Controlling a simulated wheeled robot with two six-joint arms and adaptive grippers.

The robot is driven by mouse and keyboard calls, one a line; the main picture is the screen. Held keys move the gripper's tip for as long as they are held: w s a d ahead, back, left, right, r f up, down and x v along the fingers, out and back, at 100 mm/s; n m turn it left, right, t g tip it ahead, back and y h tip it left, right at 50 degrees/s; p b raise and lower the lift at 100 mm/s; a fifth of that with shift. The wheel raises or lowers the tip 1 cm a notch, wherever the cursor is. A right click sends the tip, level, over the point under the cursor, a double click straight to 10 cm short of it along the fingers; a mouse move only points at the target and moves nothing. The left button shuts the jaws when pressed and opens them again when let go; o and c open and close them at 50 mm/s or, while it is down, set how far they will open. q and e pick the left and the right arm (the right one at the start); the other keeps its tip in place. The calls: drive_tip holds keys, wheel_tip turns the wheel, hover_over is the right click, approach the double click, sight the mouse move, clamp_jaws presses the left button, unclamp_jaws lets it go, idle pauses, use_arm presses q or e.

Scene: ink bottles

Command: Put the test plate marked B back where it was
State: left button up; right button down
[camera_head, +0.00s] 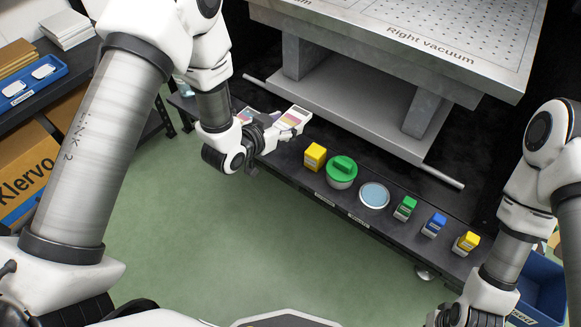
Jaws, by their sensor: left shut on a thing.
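My left gripper (273,133) is shut on a test plate (293,119), a pale card with coloured patches. It holds the plate at the left end of the dark shelf. I cannot read the mark on the plate. Part of another colour-patched card (243,115) shows just behind the gripper, mostly hidden by it. My right arm comes down at the right. Its gripper (452,316) is at the bottom edge, cut off, so its fingers cannot be made out.
Along the dark shelf (322,191) stand a yellow box (315,156), a green-lidded tub (342,171), a blue-topped round dish (374,195), and small green (405,208), blue (434,225) and yellow (466,243) bottles. A vacuum table (400,60) overhangs behind. A blue bin (540,285) is at right.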

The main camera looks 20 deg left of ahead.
sight(286, 156)
use_arm(q)
wheel_tip(286, 156, down, 10)
drive_tip(key=b, duration=0.3)
drive_tip(key=shift+f, duration=0.2)
drive_tip(key=shift+r, duration=0.1)
drive_tip(key=o, duration=1.3)
drive_tip(key=shift+f, duration=0.2)
drive_tip(key=shift+o, duration=0.2)
